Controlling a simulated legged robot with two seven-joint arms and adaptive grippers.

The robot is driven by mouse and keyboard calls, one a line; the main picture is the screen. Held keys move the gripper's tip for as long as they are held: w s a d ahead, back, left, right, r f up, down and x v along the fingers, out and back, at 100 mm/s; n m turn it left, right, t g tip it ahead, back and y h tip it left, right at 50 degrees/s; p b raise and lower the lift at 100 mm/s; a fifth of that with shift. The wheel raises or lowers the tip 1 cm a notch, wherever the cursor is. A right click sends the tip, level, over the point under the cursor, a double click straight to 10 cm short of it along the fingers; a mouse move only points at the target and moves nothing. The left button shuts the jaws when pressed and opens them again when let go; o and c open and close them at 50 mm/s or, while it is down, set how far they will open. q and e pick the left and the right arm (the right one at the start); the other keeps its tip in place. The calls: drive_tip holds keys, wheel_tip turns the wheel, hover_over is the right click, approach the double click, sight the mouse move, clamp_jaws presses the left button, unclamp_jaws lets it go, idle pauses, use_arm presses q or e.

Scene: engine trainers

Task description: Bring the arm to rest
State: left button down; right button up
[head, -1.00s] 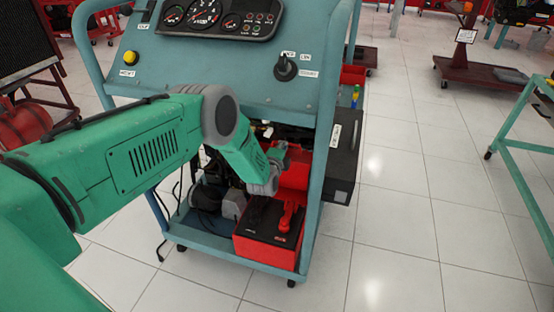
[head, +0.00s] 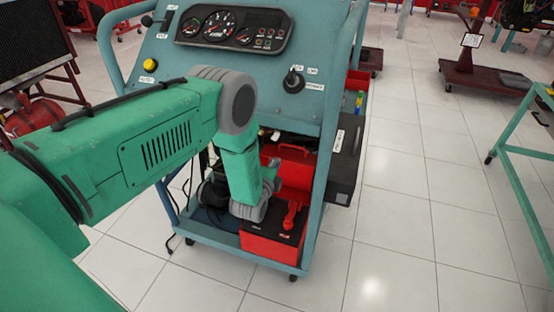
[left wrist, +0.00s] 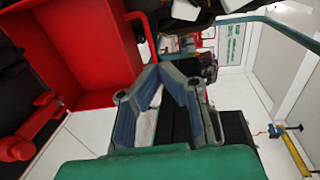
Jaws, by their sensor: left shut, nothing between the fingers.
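My left arm (head: 150,145) comes in from the left in the head view. It reaches across the front of a teal engine trainer, with its last green link hanging down by the lower shelf. My left gripper (left wrist: 165,80) is shut and empty in the left wrist view, with its fingertips close together. In the head view the gripper is small and mostly hidden by the wrist. It is close to the red battery box (head: 268,248) and its red clamp (head: 291,214); I cannot tell whether it touches. My right gripper is not in view.
The teal trainer (head: 230,75) has gauges, a key switch and a yellow button. An open red bin (left wrist: 80,50) is beside the gripper. A dark box (head: 346,150) hangs at the trainer's right side. Clear tiled floor (head: 400,220) lies to the right, before a green stand (head: 515,165).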

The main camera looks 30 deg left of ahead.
use_arm(q)
drive_tip(key=s+d+f+n+g+h+p, duration=0.15)
drive_tip(key=s+d+n+g, duration=0.25)
drive_tip(key=s, duration=0.6)
drive_tip(key=s+d+f+n+g+h+p, duration=0.1)
drive_tip(key=s+d+f+n+g, duration=0.25)
drive_tip(key=s, duration=0.55)
drive_tip(key=s+d+r+n+g+p, duration=0.1)
drive_tip(key=s+d+r+n+g, duration=0.1)
drive_tip(key=s, duration=0.9)
drive_tip(key=s+d+r+n+g+p, duration=0.1)
drive_tip(key=s+r+n+g, duration=0.3)
drive_tip(key=s, duration=0.8)
drive_tip(key=shift+d+r+n+g+h, duration=0.15)
drive_tip(key=shift+d+n+g+h, duration=0.35)
drive_tip(key=shift+g, duration=0.45)
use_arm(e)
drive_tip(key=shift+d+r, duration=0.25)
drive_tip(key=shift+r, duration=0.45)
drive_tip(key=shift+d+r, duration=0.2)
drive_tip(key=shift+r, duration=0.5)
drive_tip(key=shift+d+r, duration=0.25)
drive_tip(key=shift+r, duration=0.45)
use_arm(q)
drive_tip(key=shift+s+a, duration=0.1)
drive_tip(key=shift+a, duration=0.3)
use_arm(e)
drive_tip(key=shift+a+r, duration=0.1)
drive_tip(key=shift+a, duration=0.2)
